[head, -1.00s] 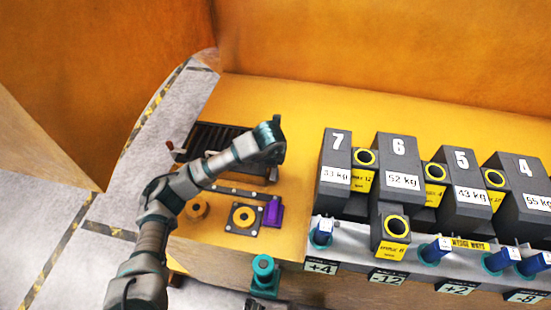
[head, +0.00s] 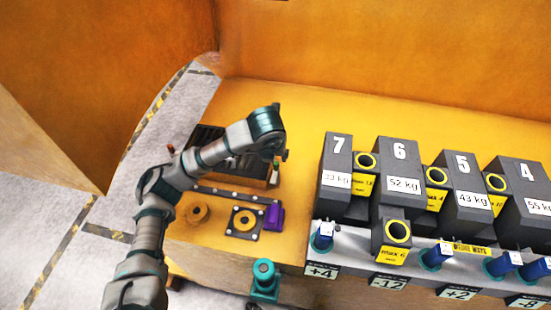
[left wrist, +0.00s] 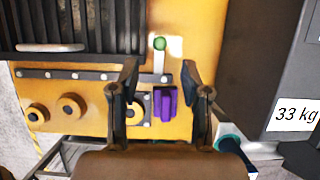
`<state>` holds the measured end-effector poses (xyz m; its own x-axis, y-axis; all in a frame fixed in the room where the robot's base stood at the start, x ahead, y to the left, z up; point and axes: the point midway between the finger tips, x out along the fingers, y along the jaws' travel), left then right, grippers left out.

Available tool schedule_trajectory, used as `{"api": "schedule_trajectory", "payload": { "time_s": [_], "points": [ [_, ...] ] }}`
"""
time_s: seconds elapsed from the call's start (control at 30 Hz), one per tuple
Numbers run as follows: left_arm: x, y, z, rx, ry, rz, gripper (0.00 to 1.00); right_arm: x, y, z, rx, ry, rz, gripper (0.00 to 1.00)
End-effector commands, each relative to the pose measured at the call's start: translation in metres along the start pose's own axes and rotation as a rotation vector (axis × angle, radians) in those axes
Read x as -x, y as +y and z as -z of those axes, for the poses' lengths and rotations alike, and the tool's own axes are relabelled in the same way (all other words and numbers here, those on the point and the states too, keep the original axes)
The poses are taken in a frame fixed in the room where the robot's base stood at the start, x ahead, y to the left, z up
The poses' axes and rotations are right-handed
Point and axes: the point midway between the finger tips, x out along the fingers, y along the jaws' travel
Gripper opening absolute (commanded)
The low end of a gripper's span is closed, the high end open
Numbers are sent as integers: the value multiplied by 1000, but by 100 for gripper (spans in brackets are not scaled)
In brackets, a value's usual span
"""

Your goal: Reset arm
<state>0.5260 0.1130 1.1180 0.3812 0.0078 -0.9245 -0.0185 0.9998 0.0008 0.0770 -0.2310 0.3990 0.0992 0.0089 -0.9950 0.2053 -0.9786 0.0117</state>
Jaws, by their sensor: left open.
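My left arm comes in from the lower left in the head view, and its wrist is raised over the yellow bench. My left gripper (left wrist: 160,78) is open in the left wrist view, with nothing between its fingers. Beyond and below the fingers are a purple block (left wrist: 166,104) and a lever with a green knob (left wrist: 160,44). The purple block also shows in the head view (head: 274,217), beside a square plate with a yellow ring (head: 244,220). In the head view the gripper's fingers are mostly hidden by the wrist. My right gripper is in neither view.
Dark castings numbered 7 (head: 336,165), 6 (head: 397,175), 5 (head: 467,190) and 4 (head: 528,205) stand in a row on the right. A dark slatted unit (head: 205,140) lies behind my arm. A teal post (head: 264,280) stands at the bench front.

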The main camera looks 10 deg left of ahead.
Motion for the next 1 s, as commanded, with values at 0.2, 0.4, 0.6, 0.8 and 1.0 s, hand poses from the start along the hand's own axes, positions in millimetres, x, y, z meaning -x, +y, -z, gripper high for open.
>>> {"api": "schedule_trajectory", "payload": {
  "time_s": [0.2,0.4,0.6,0.8,1.0],
  "points": [
    [22,0,-1,1,0,1,47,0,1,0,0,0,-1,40],
    [24,0,0,1,1,1,47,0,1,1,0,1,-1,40],
    [24,0,0,1,1,1,47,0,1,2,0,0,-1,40],
    [29,0,-2,1,-1,1,47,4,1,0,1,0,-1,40],
    [69,0,-17,1,-11,1,47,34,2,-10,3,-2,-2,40]
  ]
}}
